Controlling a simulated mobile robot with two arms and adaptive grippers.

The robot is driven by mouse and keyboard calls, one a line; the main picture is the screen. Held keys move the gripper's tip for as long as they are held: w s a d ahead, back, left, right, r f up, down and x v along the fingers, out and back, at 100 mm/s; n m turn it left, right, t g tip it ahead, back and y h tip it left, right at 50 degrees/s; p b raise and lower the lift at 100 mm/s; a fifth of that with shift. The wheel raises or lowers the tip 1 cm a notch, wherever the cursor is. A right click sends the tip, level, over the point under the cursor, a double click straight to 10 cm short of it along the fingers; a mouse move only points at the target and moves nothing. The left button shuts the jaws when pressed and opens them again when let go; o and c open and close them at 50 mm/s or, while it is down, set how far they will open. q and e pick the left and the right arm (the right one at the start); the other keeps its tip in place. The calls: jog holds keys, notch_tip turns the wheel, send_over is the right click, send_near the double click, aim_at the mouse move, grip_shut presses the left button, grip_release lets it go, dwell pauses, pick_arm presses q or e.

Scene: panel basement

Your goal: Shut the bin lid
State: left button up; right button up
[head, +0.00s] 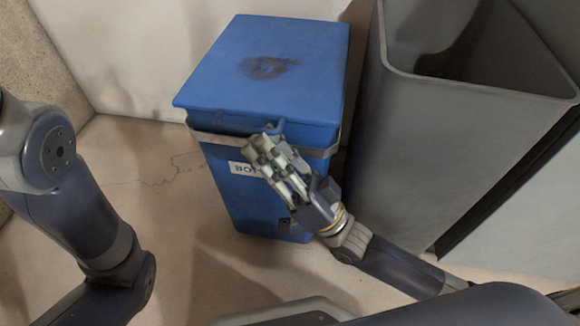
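The blue bin (262,205) stands on the floor in the middle of the head view, with a grey band around its upper part. Its blue lid (225,65), with a dark smudge on top, lies flat over the opening. No clear gap shows under the lid, but I cannot tell whether it is fully seated. My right gripper (264,146) is in front of the bin, just below the lid's front edge, and covers part of the white label (241,169). Whether it touches the bin and how far its fingers are apart is unclear. My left gripper is out of view.
A tall grey open-topped bin (455,150) stands close on the right of the blue bin. A pale wall (130,55) is behind. The cracked floor (150,185) left of the blue bin is clear.

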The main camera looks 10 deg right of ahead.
jog(key=v, duration=1)
jog(key=shift+d+f, duration=0.2)
jog(key=shift+s, duration=0.15)
